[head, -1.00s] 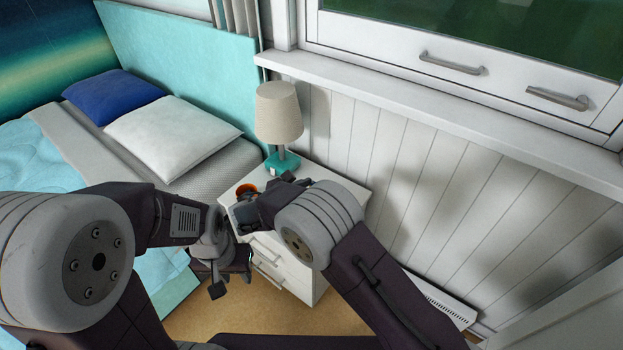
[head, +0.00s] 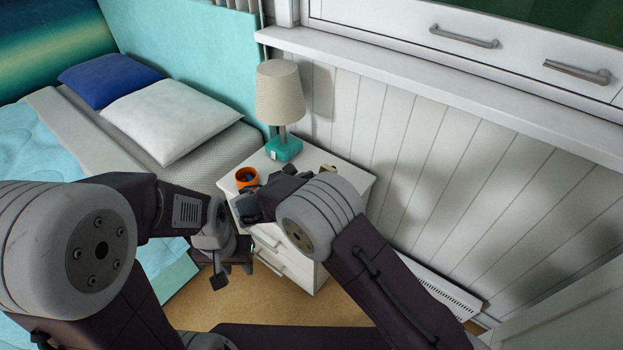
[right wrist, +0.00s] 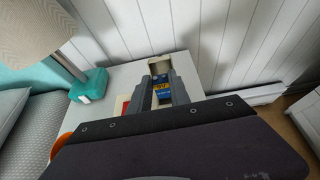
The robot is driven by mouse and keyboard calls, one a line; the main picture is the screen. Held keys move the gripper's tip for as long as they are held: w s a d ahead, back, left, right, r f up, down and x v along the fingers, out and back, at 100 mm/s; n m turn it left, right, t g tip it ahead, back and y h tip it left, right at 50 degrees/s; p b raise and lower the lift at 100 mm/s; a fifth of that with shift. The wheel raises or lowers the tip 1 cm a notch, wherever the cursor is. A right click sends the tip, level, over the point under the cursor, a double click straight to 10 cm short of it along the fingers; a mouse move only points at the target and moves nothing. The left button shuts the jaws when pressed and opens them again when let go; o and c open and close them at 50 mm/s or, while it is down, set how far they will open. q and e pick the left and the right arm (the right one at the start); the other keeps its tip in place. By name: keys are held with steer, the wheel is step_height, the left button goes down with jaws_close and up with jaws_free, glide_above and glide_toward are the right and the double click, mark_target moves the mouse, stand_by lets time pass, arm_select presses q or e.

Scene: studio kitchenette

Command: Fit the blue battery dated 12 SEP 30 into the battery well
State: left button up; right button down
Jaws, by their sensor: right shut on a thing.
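In the right wrist view my right gripper (right wrist: 162,88) is shut on a blue battery (right wrist: 162,92) with a yellow patch; its date is too small to read. A beige piece (right wrist: 160,68) shows just beyond the fingertips, perhaps the housing of the battery well; I cannot tell whether the battery touches it. The fingers hide much of both. In the head view my right wrist hides the held battery. My left gripper (head: 221,281) hangs low in front of the nightstand, away from its top; I cannot tell how far its fingers are apart.
The white nightstand (head: 352,182) carries an orange cup (head: 241,184) with something dark inside, and a lamp with a teal base (head: 284,149). A red item (right wrist: 122,102) lies left of my right fingers. The bed is at left, the panelled wall behind.

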steer(key=shift+f+b, duration=0.75)
steer(key=shift+f, duration=0.8)
steer(key=c, duration=1.1)
jaws_free()
